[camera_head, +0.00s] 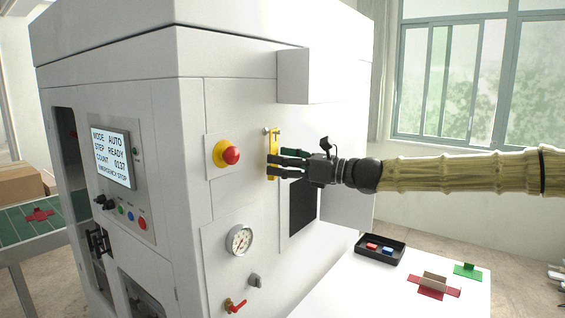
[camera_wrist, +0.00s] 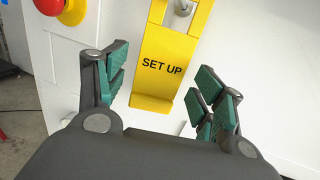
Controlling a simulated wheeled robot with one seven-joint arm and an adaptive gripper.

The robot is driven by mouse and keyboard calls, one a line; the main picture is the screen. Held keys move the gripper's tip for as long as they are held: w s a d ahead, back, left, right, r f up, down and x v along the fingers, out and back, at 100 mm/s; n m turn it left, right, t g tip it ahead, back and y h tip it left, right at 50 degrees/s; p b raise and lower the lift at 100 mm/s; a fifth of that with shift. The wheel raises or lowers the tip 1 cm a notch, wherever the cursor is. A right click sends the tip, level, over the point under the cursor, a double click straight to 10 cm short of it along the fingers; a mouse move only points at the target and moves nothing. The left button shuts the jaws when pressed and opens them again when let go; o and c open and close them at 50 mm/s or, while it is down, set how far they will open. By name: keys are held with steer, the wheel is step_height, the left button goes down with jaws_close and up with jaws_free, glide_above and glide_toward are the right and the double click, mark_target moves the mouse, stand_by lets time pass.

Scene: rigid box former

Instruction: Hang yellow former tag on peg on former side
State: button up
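The yellow tag (camera_head: 274,140), marked SET UP, is upright against the white side panel of the box former (camera_head: 240,100). It also shows in the wrist view (camera_wrist: 165,85). The metal peg (camera_wrist: 181,7) shows within the opening at the tag's upper part; in the head view the peg (camera_head: 266,130) is at the tag's top. My gripper (camera_head: 279,164) is open in front of the tag's lower part. In the wrist view the green-padded fingers of my gripper (camera_wrist: 160,75) stand apart on either side of the tag, with gaps visible. The fingers partly hide the tag in the head view.
A red emergency button (camera_head: 231,155) on a yellow base sits left of the tag. A pressure gauge (camera_head: 239,240) and red valve (camera_head: 235,305) are below. A white box (camera_head: 308,75) juts out above. A black tray (camera_head: 380,249) stands on the white table.

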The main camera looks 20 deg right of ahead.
stand_by(0.3)
steer(key=r+v, duration=0.1)
steer(key=v, duration=1.1)
steer(key=shift+f, duration=0.45)
steer(key=shift+d, duration=0.15)
